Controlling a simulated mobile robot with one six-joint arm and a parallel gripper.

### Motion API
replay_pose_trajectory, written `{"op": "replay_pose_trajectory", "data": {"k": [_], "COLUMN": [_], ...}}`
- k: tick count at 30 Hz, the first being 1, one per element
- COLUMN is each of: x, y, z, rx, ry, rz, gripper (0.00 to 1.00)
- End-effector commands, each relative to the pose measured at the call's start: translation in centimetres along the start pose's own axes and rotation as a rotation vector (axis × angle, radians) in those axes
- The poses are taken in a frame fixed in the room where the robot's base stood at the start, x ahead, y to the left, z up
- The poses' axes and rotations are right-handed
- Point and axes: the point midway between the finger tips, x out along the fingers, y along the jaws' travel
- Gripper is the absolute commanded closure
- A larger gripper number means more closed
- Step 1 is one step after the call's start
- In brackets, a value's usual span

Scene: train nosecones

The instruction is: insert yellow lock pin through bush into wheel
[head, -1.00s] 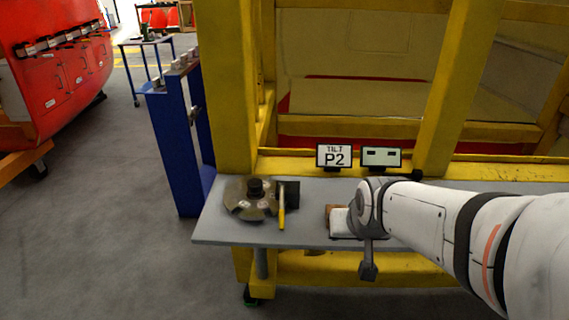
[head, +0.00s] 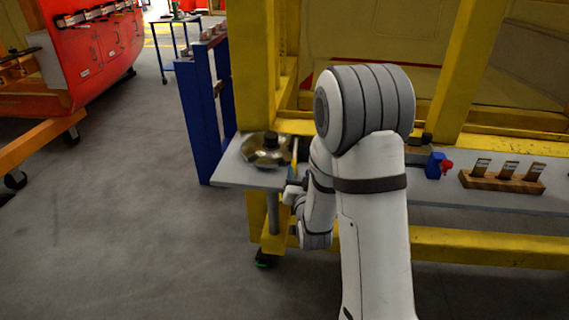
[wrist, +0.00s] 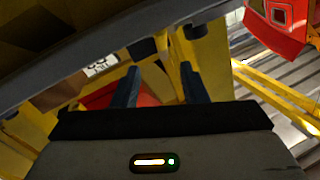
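The wheel (head: 262,158) is a brassy disc lying flat on the left end of the grey table (head: 232,174). The dark bush (head: 271,139) stands at its centre. The thin yellow lock pin (head: 295,154) shows just right of the wheel, partly hidden by my arm. My gripper shows in the wrist view (wrist: 160,80) with its two dark fingers apart, and I see no pin between them. In the head view my wrist is low at the table's front edge, right of the wheel, and the fingertips cannot be made out clearly.
A blue clamp with a red knob (head: 437,165) and a wooden block with upright tags (head: 503,178) stand on the table to the right. Yellow frame posts (head: 252,70) rise behind. A blue stand (head: 199,120) is at left.

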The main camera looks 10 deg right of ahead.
Motion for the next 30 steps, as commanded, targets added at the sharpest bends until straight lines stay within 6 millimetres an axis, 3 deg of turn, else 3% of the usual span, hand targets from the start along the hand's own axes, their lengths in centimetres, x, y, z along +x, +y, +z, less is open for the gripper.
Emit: {"op": "replay_pose_trajectory", "data": {"k": [18,26,30], "x": [7.3,7.7,7.7], "y": [-0.2,-0.1,0.0], "z": [-0.2,-0.1,-0.1], "rx": [0.002,0.002,0.002], "ry": [0.007,0.006,0.006], "rz": [-0.011,-0.009,-0.009], "gripper": [0.61,0.61,0.7]}}
